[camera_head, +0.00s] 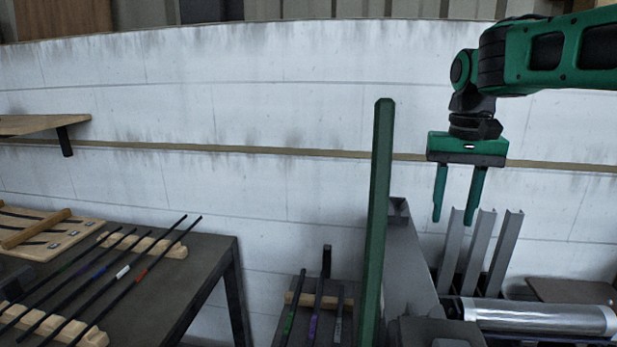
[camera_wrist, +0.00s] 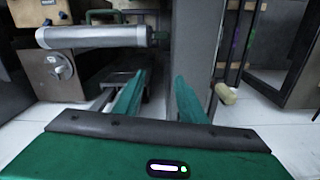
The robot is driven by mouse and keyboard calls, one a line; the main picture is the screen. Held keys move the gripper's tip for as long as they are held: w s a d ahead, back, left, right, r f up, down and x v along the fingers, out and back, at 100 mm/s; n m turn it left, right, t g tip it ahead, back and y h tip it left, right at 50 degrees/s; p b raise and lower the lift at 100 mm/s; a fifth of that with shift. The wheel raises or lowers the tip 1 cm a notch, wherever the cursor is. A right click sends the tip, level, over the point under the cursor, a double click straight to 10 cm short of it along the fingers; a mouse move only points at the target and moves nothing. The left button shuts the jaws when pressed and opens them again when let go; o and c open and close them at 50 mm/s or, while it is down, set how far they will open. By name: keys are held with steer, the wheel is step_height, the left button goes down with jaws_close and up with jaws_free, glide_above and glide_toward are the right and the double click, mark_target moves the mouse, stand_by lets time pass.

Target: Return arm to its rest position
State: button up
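My gripper (camera_head: 455,208) is green and black and hangs at the upper right in the head view, fingers pointing down. The two fingers are apart with nothing between them. In the wrist view the gripper (camera_wrist: 157,95) also shows open and empty. Below it in the head view is a machine with grey upright channels (camera_head: 478,245) and a silver cylinder (camera_head: 540,317). The cylinder also shows in the wrist view (camera_wrist: 95,36). The gripper looks apart from both.
A dark table (camera_head: 205,265) at left holds several thin rods on wooden racks. A smaller rack (camera_head: 318,300) with rods stands at centre bottom. A green post (camera_head: 377,200) rises left of my gripper. A wooden shelf (camera_head: 40,124) juts from the white wall (camera_head: 250,90).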

steer(key=s+d+f+m, duration=0.1)
steer(key=s+d+f, duration=0.4)
steer(key=s+f, duration=0.3)
steer(key=s+d+f+m, duration=0.1)
steer(key=s+d+f, duration=0.5)
steer(key=s, duration=1.1)
step_height(320, 180, down, 3)
steer(key=shift+r+m, duration=0.1)
steer(key=shift+m, duration=0.2)
steer(key=shift+w, duration=0.1)
